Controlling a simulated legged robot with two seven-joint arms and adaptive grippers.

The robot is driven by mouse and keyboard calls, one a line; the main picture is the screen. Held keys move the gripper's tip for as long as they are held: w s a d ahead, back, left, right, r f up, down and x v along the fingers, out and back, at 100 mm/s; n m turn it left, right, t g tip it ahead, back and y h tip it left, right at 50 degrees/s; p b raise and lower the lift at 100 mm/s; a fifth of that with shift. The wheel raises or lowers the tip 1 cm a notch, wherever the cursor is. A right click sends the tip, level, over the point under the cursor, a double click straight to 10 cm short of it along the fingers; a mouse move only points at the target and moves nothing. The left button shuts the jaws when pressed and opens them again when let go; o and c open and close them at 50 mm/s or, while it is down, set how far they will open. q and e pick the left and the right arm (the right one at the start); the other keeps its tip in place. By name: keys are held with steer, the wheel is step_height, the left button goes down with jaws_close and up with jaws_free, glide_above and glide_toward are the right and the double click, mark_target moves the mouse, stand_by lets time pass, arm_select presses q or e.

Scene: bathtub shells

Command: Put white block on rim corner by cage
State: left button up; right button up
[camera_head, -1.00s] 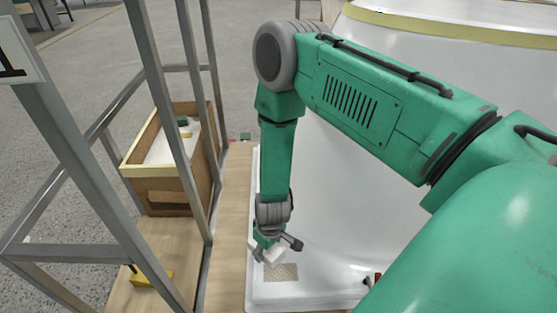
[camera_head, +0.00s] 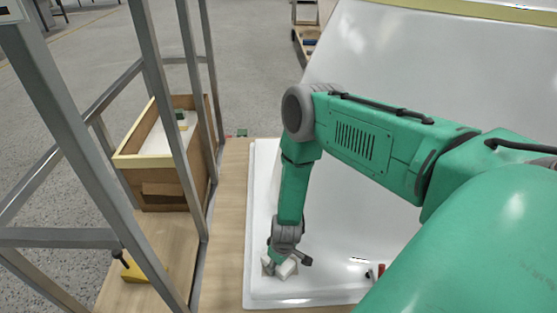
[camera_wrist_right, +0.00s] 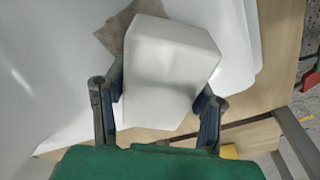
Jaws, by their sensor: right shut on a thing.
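My right gripper (camera_head: 279,263) is shut on a white block (camera_head: 287,268) over the front left corner of the white shell's rim (camera_head: 262,292), beside the grey metal cage (camera_head: 186,130). In the right wrist view, the white block (camera_wrist_right: 170,70) sits tilted between the two fingers of the right gripper (camera_wrist_right: 160,92). A brown textured patch (camera_wrist_right: 118,35) on the rim shows partly behind the block. I cannot tell whether the block touches the rim. My left gripper is out of view.
A wooden crate (camera_head: 130,161) stands inside the cage, with a yellow piece (camera_head: 140,270) nearer. A bare wooden strip (camera_head: 228,220) lies between cage and rim. The large white shell wall (camera_head: 400,70) rises behind my right arm. A small red thing (camera_head: 380,270) lies right of the gripper.

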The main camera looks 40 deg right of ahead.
steer(key=shift+d+f, duration=0.15)
steer(key=shift+d, duration=0.1)
steer(key=o, duration=0.8)
steer(key=shift+c, duration=0.2)
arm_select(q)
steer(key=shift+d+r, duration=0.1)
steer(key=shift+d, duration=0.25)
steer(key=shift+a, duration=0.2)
arm_select(e)
steer(key=shift+a, duration=0.15)
